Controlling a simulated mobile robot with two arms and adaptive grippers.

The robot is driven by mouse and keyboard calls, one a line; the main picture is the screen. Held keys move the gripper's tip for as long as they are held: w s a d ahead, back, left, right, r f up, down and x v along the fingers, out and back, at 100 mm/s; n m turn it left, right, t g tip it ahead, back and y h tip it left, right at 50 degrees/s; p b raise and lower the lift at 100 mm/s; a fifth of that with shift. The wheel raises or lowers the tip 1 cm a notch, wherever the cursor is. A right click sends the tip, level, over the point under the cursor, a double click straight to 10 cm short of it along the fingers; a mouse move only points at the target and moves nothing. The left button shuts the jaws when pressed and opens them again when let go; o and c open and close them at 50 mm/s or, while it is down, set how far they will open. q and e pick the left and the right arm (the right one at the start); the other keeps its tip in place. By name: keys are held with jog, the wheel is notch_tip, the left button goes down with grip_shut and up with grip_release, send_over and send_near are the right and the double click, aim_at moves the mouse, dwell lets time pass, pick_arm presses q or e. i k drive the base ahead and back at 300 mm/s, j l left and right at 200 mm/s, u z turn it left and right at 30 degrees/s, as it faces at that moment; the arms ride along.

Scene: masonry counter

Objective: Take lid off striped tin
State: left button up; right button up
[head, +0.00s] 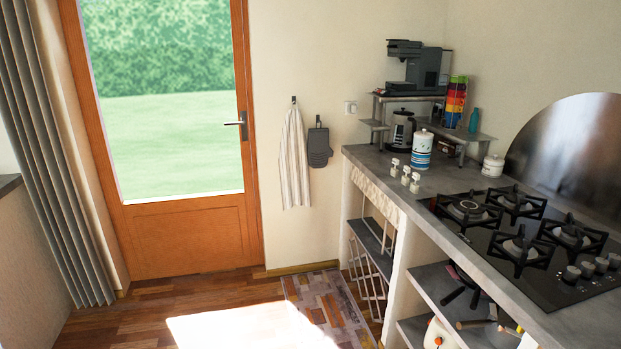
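The striped tin (421,153) stands upright on the grey counter, near its far end. It has blue and white bands, and a pale lid (423,135) with a small knob sits on top of it. Neither of my grippers shows in the head view.
Several small white jars (405,175) stand left of the tin at the counter edge. A white pot (493,165) is to the right; the gas hob (530,240) is nearer.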

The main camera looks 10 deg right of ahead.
aim_at(424, 135)
jog(key=i, duration=2.1)
